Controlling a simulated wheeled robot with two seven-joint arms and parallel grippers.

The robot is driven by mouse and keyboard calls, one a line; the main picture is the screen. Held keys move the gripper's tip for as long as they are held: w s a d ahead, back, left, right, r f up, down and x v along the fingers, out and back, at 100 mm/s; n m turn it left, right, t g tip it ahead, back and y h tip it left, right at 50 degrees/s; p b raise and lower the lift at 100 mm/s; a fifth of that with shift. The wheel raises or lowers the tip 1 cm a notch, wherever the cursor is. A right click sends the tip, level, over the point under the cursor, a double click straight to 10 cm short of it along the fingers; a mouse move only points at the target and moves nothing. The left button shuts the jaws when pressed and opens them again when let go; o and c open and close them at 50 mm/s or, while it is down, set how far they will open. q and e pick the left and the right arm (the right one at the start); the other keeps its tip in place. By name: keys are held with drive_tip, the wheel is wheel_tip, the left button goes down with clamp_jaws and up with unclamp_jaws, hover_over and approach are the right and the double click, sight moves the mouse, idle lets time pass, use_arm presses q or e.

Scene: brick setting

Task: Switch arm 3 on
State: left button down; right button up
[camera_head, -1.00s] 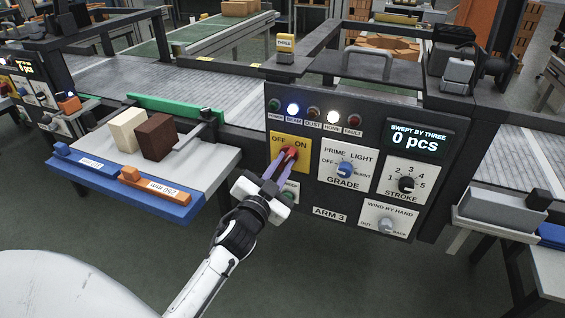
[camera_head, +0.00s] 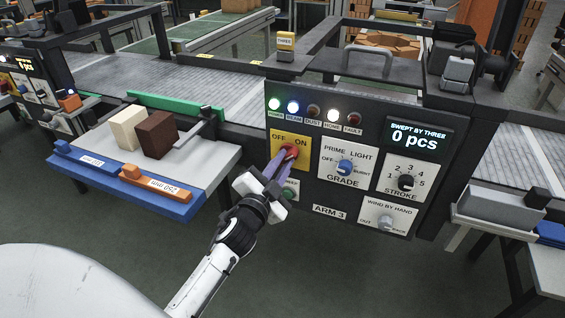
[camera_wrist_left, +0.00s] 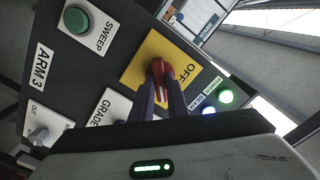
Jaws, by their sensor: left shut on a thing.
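The arm 3 panel (camera_head: 325,200) faces me, with a yellow OFF/ON plate (camera_head: 278,143) at its upper left. The display (camera_head: 415,138) reads 0 pcs. My right gripper is not in view.
The grade knob (camera_head: 345,167), stroke knob (camera_head: 406,182) and wind-by-hand knob (camera_head: 385,222) are on the same panel. A green sweep button (camera_wrist_left: 76,19) is close to the gripper. Left stands a tray (camera_head: 205,165) with a cream block (camera_head: 128,128) and a brown block (camera_head: 156,135).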

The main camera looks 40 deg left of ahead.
use_arm(q)
drive_tip(key=c, duration=1.7)
unclamp_jaws()
drive_tip(key=shift+s, duration=0.1)
drive_tip(key=shift+s+d+f, duration=0.1)
drive_tip(key=shift+s, duration=0.2)
drive_tip(key=b+v, duration=0.1)
drive_tip(key=v, duration=0.8)
drive_tip(key=shift+s+d, duration=0.15)
drive_tip(key=shift+s, duration=0.1)
drive_tip(key=s+d+f+n+g+h, duration=0.1)
drive_tip(key=s+d+f+g+h, duration=0.1)
drive_tip(key=s+d+f, duration=0.3)
drive_tip(key=s+d+f+n+g+h, duration=0.2)
drive_tip(key=s+d+f+g, duration=0.2)
drive_tip(key=f, duration=0.8)
drive_tip(key=s+d+f+n+g+h, duration=0.1)
drive_tip(key=s+d+f+g+h, duration=0.1)
drive_tip(key=s+d+f, duration=0.5)
drive_tip(key=shift+s+f+g, duration=0.3)
drive_tip(key=shift+s+f, duration=0.1)
drive_tip(key=shift+f, duration=0.2)
drive_tip(key=shift+s+f+g, duration=0.3)
drive_tip(key=shift+s+f, duration=0.05)
drive_tip(key=shift+f, duration=0.3)
